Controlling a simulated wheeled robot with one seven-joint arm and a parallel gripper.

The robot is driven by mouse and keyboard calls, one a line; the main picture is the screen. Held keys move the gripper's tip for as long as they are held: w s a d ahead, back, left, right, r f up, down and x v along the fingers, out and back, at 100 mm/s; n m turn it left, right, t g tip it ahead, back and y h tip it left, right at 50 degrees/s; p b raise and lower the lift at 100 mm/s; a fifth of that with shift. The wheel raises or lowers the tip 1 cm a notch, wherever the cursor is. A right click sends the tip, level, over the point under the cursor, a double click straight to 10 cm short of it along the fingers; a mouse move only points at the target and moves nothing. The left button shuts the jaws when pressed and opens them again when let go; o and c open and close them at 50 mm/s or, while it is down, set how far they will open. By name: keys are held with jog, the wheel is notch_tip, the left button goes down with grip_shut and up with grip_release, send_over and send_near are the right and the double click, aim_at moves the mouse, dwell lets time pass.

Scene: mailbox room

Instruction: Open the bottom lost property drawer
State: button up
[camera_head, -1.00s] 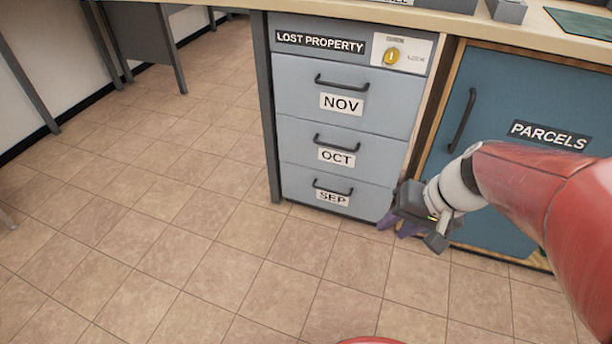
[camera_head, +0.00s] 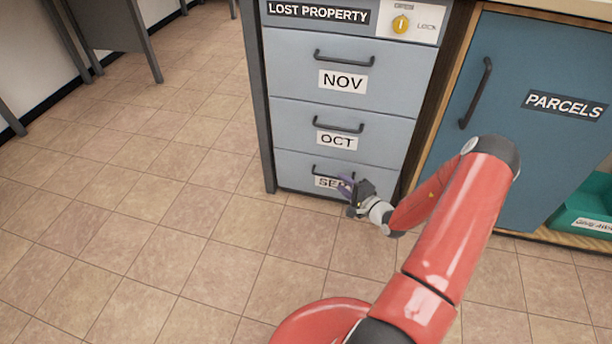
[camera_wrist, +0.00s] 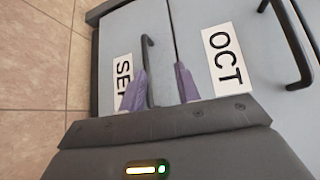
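The lost property cabinet (camera_head: 348,80) has drawers labelled NOV, OCT and SEP, all closed. The bottom SEP drawer (camera_head: 290,164) has a dark bar handle (camera_head: 333,171), partly hidden behind my gripper in the head view. My gripper (camera_head: 347,187) is in front of the right part of this drawer. In the wrist view its two purple fingers (camera_wrist: 160,88) are apart, and the SEP handle (camera_wrist: 149,66) shows between them, turned upright in the picture. I cannot tell how deep the handle sits between the fingers. Nothing is gripped.
A yellow lock knob (camera_head: 401,24) is at the top right of the cabinet. The blue PARCELS door (camera_head: 535,130) is closed on the right. A green bin (camera_head: 590,212) sits at the far right. The tiled floor (camera_head: 130,230) is clear in front and to the left.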

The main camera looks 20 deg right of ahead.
aim_at(332, 177)
jog(key=shift+m+h, duration=0.7)
jog(key=w+f, duration=0.1)
jog(key=w, duration=0.1)
jog(key=w+f, duration=0.1)
jog(key=w, duration=0.2)
jog(key=w+a+f+b, duration=0.1)
jog(key=w+f, duration=0.1)
jog(key=w, duration=0.1)
jog(key=shift+f, duration=0.1)
grip_shut()
